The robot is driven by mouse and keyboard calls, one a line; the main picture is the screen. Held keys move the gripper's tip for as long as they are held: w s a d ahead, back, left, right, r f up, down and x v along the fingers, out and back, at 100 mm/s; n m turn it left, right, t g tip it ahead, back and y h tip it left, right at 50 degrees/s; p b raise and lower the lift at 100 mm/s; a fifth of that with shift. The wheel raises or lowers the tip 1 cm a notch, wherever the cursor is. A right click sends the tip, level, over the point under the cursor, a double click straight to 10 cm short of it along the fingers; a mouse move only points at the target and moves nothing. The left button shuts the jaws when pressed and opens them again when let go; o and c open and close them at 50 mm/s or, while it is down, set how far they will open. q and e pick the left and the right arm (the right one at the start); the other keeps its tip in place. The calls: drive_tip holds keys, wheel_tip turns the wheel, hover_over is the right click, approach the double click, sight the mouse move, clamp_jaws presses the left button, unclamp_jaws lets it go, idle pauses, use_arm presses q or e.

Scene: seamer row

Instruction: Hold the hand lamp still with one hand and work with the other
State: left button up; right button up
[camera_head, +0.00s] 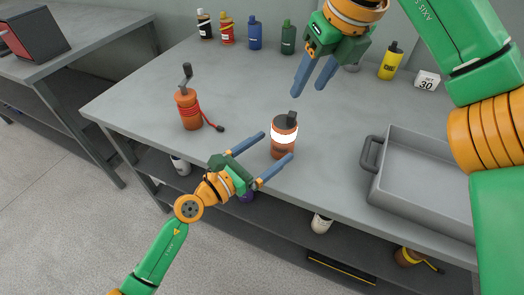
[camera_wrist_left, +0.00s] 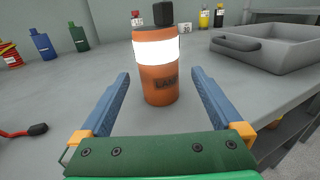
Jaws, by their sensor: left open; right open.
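The hand lamp (camera_head: 284,148) is an orange cylinder with a glowing white band and a dark top. It stands upright on the grey table near the front edge. It also shows in the left wrist view (camera_wrist_left: 159,84), straight ahead. My left gripper (camera_head: 277,146) is open, its blue fingers pointing at the lamp. The lamp stands between or just beyond the fingertips, with a visible gap on each side in the wrist view. My right gripper (camera_head: 309,91) is open and empty, above the table behind the lamp, its fingers pointing down.
An orange crank device (camera_head: 188,110) with a red cord stands left of the lamp. A grey tray (camera_head: 374,185) sits at right. Several bottles (camera_head: 255,32) and a date block (camera_head: 426,81) stand at the back. A lower shelf holds more items.

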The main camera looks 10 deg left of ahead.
sight(284, 138)
use_arm(q)
drive_tip(key=x, duration=0.5)
drive_tip(key=shift+w+d, duration=0.15)
drive_tip(key=shift+w, duration=0.15)
